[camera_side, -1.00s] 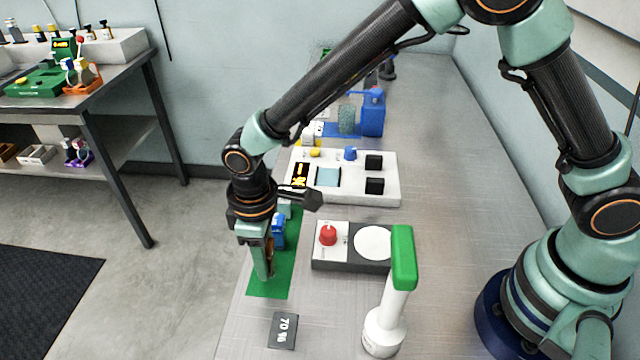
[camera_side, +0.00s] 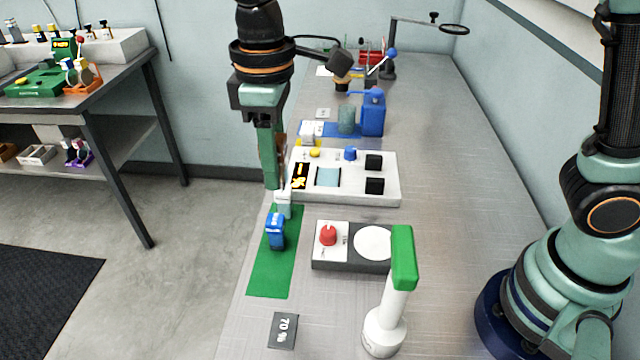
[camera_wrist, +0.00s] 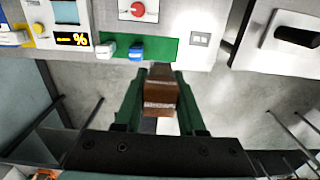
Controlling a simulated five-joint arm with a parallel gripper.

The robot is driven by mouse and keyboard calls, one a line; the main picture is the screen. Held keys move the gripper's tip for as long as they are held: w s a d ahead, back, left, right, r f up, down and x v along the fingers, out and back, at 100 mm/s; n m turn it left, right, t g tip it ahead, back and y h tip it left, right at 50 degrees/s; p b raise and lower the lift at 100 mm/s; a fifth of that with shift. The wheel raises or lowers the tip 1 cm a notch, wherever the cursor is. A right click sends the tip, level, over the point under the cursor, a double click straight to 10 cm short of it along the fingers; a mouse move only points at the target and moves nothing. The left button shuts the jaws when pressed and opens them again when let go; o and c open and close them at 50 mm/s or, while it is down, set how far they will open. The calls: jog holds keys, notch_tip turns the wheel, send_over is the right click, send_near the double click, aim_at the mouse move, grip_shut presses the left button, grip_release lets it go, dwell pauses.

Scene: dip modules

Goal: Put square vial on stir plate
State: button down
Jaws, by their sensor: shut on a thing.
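My gripper (camera_side: 276,178) is shut on a brown square vial (camera_wrist: 160,92), which sits between the two green fingers in the wrist view (camera_wrist: 160,108). In the side view the fingers mostly hide the vial. They are raised over the far end of the green mat (camera_side: 268,280). The stir plate (camera_side: 345,263), with a red knob and a white round top (camera_side: 374,243), stands to the right of the mat, nearer the camera. Its red knob (camera_wrist: 138,9) shows at the top of the wrist view.
A blue-topped item (camera_side: 275,230) and a whitish one (camera_side: 283,206) stand on the mat. A white-and-green post (camera_side: 388,315) stands close in front of the stir plate. A white control box (camera_side: 385,160) lies behind it. A "70 %" card (camera_side: 283,330) lies near the front.

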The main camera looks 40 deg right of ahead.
jog(key=s+d+r, duration=0.2)
jog(key=s+d, duration=0.1)
jog(key=d, duration=0.6)
send_over(375, 243)
notch_tip(375, 243, down, 20)
jog(key=shift+f, duration=0.1)
jog(key=shift+f, duration=0.1)
jog(key=c, duration=0.5)
grip_release()
